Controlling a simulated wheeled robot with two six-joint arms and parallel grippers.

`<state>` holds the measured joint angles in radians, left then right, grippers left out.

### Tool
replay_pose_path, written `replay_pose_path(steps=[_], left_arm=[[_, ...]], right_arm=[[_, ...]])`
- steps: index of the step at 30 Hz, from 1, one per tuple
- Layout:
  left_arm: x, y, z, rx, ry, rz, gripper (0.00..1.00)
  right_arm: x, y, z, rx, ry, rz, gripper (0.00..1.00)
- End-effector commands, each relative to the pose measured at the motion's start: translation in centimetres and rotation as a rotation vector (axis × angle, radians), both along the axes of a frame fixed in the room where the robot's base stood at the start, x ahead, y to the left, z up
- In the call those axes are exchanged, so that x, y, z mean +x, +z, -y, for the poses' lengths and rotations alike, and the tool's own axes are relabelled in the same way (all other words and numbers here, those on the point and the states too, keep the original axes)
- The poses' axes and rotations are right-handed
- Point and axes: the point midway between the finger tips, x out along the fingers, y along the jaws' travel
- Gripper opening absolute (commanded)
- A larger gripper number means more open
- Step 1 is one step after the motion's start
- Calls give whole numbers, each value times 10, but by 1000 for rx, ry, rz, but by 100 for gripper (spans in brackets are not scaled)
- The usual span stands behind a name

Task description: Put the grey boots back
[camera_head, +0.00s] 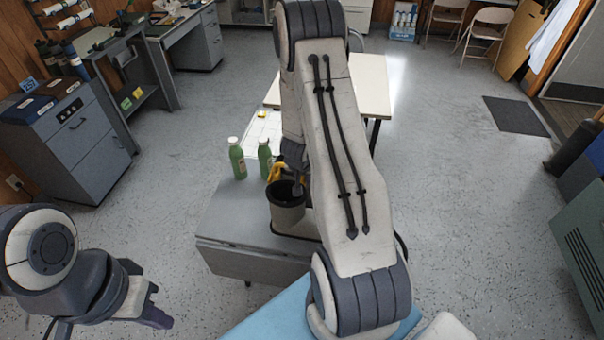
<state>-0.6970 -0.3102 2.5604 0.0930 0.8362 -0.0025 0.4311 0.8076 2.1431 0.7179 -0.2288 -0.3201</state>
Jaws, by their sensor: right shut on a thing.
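I cannot make out any grey boots in this view. My right arm rises through the middle of the picture, bends at the top and reaches down behind itself over the grey cabinet top. My left gripper (154,302) is at the lower left, low over the open floor. Its fingers are apart, with nothing between them.
A grey folding-sided table (224,227) stands in the middle. A cream table (371,88) stands behind. A blue surface (262,322) is in front.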

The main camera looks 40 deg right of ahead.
Motion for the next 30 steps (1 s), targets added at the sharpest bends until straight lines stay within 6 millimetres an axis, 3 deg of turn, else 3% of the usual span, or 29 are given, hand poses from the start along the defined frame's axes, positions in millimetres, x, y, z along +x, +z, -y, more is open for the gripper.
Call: replay_pose_path(steps=[13, 26, 27, 29, 30], left_arm=[[0, -6, 0, -1, 1, 1, 0], [0, -9, 0, 0, 1, 0, 0], [0, -9, 0, 0, 2, 0, 0], [0, -8, 0, 0, 2, 0, 0], [0, -8, 0, 0, 2, 0, 0]], right_arm=[[0, -41, 3, -3, -4, 4, 0], [0, -46, 3, -3, -5, 5, 0], [-1, -47, 2, 0, -4, 1, 33], [-1, -47, 2, 0, -4, 0, 52], [-1, -47, 2, 0, -4, 0, 52]])
